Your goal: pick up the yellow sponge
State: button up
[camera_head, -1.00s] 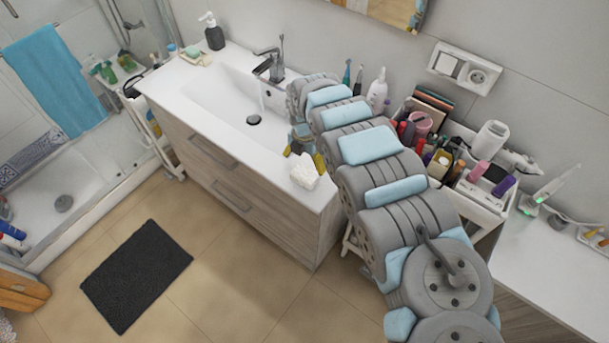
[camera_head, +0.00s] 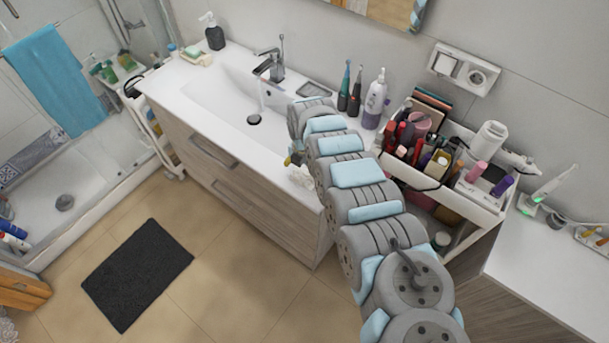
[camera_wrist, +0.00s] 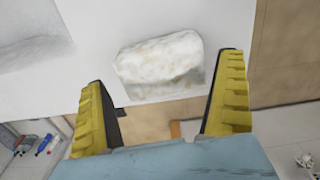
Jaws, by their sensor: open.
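An off-white, rough-surfaced sponge-like block (camera_wrist: 158,62) with faint yellowish tints lies near the front edge of the white washbasin counter. It looks whitish rather than clearly yellow. In the head view this block (camera_head: 300,178) shows at the counter's front right, partly hidden by my arm. My gripper (camera_wrist: 163,70) is open and empty, with its two yellow ribbed fingers on either side in the wrist view and the block between and beyond their tips. In the head view only a small part of my gripper (camera_head: 295,158) shows, beside the block; its fingertips are hidden.
The washbasin (camera_head: 225,100) with running faucet (camera_head: 270,65) lies left of my arm. Toothbrushes (camera_head: 350,88) and a white-purple bottle (camera_head: 375,98) stand behind it. A crowded cosmetics cart (camera_head: 440,160) stands close on the right. The floor around the dark mat (camera_head: 137,275) is clear.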

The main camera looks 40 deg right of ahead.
jog(key=shift+s+f, duration=0.1)
jog(key=shift+f, duration=0.7)
jog(key=c, duration=0.9)
jog(key=shift+o, duration=0.2)
jog(key=shift+r, duration=0.1)
